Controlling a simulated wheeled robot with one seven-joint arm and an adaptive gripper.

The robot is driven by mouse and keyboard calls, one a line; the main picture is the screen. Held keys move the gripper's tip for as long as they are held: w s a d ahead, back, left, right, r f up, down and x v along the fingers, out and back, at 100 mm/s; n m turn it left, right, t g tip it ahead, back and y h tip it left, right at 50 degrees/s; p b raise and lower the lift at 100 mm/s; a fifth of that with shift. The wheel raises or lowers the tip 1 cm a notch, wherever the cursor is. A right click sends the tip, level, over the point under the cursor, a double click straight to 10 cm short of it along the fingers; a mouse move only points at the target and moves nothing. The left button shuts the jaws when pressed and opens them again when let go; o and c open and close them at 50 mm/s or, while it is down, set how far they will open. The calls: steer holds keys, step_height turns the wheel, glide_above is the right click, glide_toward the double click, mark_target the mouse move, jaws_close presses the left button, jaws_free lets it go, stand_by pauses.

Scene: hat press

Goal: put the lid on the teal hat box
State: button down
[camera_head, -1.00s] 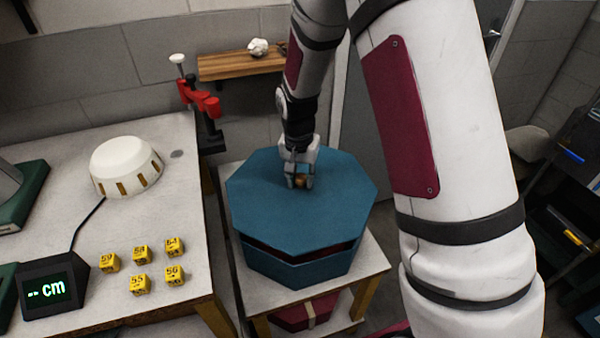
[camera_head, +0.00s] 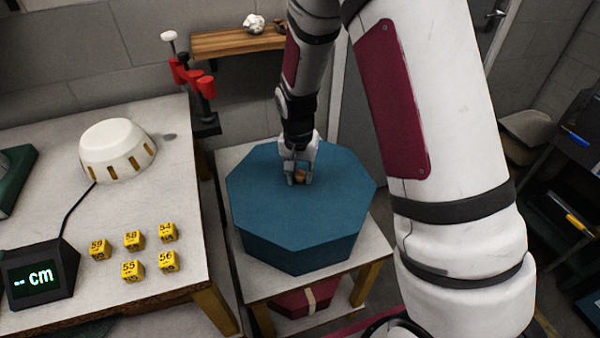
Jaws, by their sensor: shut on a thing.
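The teal octagonal lid (camera_head: 330,205) sits level over the teal hat box (camera_head: 300,255) on a small side table. No gap shows between lid and box on the front side; the back side is hidden. My gripper (camera_head: 300,179) is at the middle of the lid, shut on its small brass-coloured knob (camera_head: 301,176).
A workbench (camera_head: 150,220) on the left holds a white dome (camera_head: 117,150), several yellow numbered cubes (camera_head: 133,240) and a display reading "-- cm" (camera_head: 38,278). A red clamp-like tool (camera_head: 195,80) stands behind. A red box (camera_head: 305,299) is on the side table's lower shelf.

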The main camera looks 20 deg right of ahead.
steer(key=shift+f, duration=0.3)
stand_by(0.4)
steer(key=c, duration=1.2)
jaws_free()
steer(key=s+r+n+p, duration=0.1)
steer(key=s+r, duration=0.3)
steer(key=r, duration=0.7)
steer(key=s+r+p, duration=0.1)
steer(key=s+r, duration=0.2)
steer(key=r, duration=0.7)
steer(key=s+r+n+t+p, duration=0.1)
steer(key=s+r+n+p, duration=0.1)
steer(key=s+r, duration=0.3)
steer(key=s+r+n+t+p, duration=0.1)
steer(key=s+r, duration=0.3)
steer(key=s, duration=0.7)
steer(key=s+r+n+t+p, duration=0.1)
steer(key=s+r+n+p, duration=0.1)
steer(key=s+r, duration=0.3)
steer(key=s+p, duration=0.1)
steer(key=s, duration=0.3)
steer(key=shift+d+r+n+y, duration=0.15)
steer(key=shift+r+n+y, duration=0.15)
steer(key=shift+n+y, duration=0.1)
